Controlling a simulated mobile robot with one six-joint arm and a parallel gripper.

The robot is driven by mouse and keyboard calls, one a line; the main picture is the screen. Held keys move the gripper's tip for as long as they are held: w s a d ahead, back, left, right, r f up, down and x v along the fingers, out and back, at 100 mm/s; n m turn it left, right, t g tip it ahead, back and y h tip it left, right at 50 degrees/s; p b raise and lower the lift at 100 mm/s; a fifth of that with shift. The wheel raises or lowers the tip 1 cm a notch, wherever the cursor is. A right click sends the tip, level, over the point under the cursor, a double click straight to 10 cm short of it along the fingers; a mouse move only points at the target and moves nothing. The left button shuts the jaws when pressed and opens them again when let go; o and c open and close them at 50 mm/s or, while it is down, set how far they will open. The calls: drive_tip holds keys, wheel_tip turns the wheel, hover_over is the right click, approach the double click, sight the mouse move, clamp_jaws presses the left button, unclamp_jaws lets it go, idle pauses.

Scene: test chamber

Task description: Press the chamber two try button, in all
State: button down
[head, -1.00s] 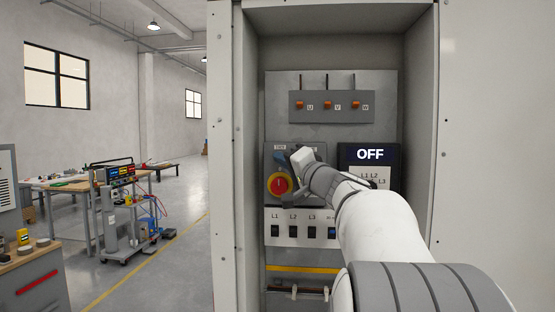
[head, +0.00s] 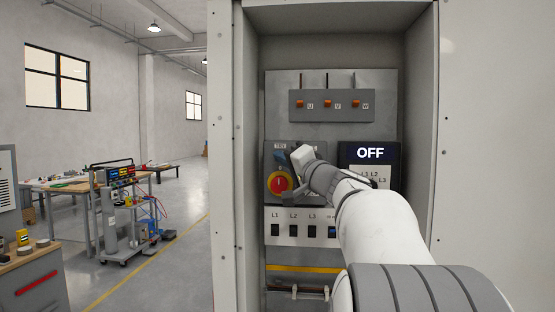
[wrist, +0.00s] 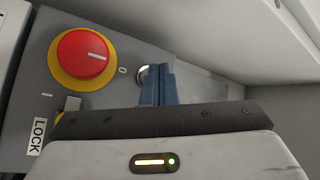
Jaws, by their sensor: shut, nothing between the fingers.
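A round button with a metal ring and pale centre (wrist: 143,74) shows in the wrist view, partly hidden behind my fingers. My gripper (wrist: 158,84) is shut and empty, its blue fingertips overlapping the button's right side. I cannot tell whether they touch it. In the head view, my gripper (head: 282,157) is at the upper part of the switch panel. The red rotary knob on a yellow ring (head: 280,183) is just below it. The knob also shows at upper left in the wrist view (wrist: 84,55). A small label (head: 279,146) above the fingers is too blurred to read surely.
A dark display (head: 370,153) reads OFF to the right, partly hidden below by my arm. Black switches marked L1, L2 and L3 (head: 294,231) sit below the knob. Orange indicators U, V and W (head: 328,104) are above. Cabinet walls (head: 421,120) enclose the panel.

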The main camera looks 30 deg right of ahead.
drive_tip(key=shift+s+a+b, duration=0.3)
drive_tip(key=shift+s+b, duration=0.15)
drive_tip(key=shift+s, duration=0.1)
drive_tip(key=s+a+b, duration=0.2)
drive_tip(key=s+b, duration=0.1)
drive_tip(key=s, duration=0.1)
drive_tip(key=shift+s+a, duration=0.1)
drive_tip(key=shift+a, duration=0.3)
idle(0.5)
